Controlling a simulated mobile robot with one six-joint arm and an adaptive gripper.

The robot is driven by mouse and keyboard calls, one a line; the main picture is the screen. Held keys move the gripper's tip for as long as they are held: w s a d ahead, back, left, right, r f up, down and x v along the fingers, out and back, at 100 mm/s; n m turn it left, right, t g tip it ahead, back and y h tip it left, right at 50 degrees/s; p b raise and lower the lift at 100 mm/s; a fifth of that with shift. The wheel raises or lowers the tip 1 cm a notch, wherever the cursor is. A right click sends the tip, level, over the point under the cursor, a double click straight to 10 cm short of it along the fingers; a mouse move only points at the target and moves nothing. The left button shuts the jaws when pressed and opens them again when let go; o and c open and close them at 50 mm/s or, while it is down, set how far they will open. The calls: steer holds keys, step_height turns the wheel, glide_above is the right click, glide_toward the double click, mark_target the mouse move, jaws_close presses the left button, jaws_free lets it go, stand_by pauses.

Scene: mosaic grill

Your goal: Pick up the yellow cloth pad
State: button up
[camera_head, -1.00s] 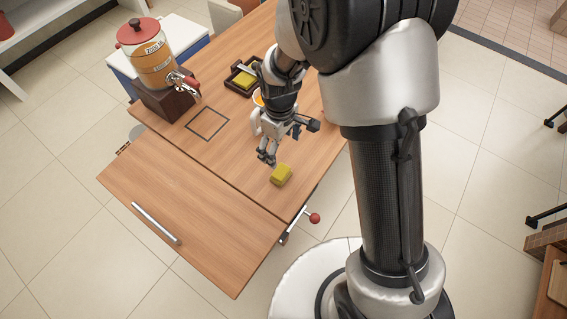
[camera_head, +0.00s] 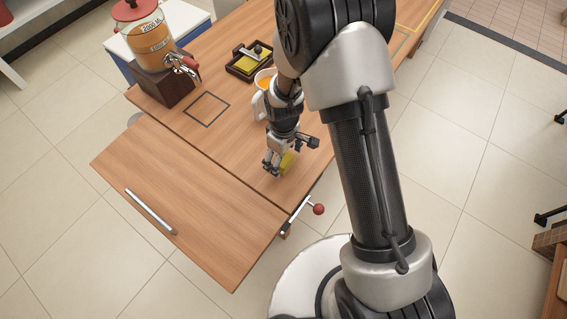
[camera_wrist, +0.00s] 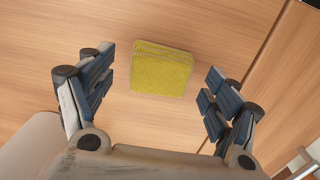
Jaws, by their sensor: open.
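The yellow cloth pad (camera_wrist: 161,70) lies on the wooden table, ahead of and between my open fingers in the wrist view. In the head view the pad (camera_head: 287,160) is partly hidden by my gripper (camera_head: 275,168), which is low over the table right beside it. My gripper (camera_wrist: 153,95) is open, with nothing held between its fingers; I cannot tell whether a finger touches the pad.
A white mug (camera_head: 262,103) with orange contents stands close behind my gripper. A dark tray (camera_head: 240,69) holds another yellow item. An orange drink dispenser (camera_head: 150,45) stands at the back left. A red-knobbed crank (camera_head: 318,209) sticks out at the table's right edge. The front-left tabletop is clear.

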mark_target(284, 159)
steer(key=shift+f, duration=0.65)
steer(key=shift+r, duration=0.1)
steer(key=shift+c, duration=0.3)
steer(key=c, duration=1.1)
step_height(284, 159, up, 20)
steer(key=p, duration=0.6)
